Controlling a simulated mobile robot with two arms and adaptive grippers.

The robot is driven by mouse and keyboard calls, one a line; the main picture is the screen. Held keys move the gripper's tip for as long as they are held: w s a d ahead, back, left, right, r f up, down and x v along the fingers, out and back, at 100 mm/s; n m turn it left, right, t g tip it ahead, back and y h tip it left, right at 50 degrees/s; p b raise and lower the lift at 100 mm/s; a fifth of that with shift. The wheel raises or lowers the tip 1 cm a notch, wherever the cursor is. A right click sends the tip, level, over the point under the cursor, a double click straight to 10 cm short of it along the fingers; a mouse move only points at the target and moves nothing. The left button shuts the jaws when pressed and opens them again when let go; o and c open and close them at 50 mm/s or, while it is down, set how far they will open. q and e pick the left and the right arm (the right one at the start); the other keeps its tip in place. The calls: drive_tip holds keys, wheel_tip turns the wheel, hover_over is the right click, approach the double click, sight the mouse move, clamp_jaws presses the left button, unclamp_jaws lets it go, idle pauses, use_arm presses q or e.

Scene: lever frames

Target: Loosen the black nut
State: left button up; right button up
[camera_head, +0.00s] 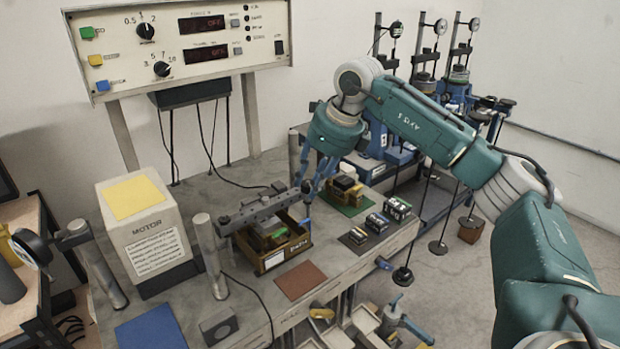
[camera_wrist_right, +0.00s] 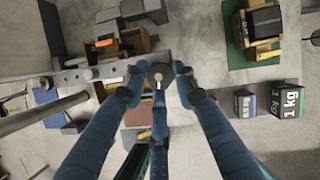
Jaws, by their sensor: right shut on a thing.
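The black nut (camera_wrist_right: 160,74) is a dark round knob with a pale stud in its middle, at the end of a dark metal lever bar (camera_wrist_right: 84,76) in the wrist view. My right gripper (camera_wrist_right: 156,88) has its blue fingers closed around the nut, with fingertips on both sides of it. In the head view my right gripper (camera_head: 312,190) points down at the right end of the lever bar (camera_head: 258,212), and its fingers hide most of the nut. My left gripper is not in view.
A brown tray (camera_head: 290,250) of parts sits below the bar, beside a steel post (camera_head: 210,256). The motor box (camera_head: 145,232) stands left. Black weights (camera_head: 398,207) and a green mat (camera_head: 350,207) lie right. A brown mat (camera_head: 300,281) is in front.

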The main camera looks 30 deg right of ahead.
drive_tip(key=n, duration=0.1)
drive_tip(key=n+p, duration=0.1)
drive_tip(key=r+n+y+p, duration=0.1)
drive_tip(key=shift+w+d+r+n, duration=0.1)
drive_tip(key=shift+w+d+n, duration=0.2)
drive_tip(key=shift+n, duration=0.1)
drive_tip(key=n+g+y+p, duration=0.1)
drive_tip(key=n+p, duration=0.2)
drive_tip(key=shift+w+n, duration=0.15)
drive_tip(key=shift+n, duration=0.15)
drive_tip(key=n+g+p, duration=0.1)
drive_tip(key=n+p, duration=0.1)
drive_tip(key=n, duration=0.2)
drive_tip(key=shift+w+g+y, duration=0.1)
drive_tip(key=shift+g+y, duration=0.3)
drive_tip(key=shift+f, duration=0.2)
drive_tip(key=o, duration=0.9)
drive_tip(key=shift+o, duration=0.8)
drive_tip(key=shift+f, duration=0.2)
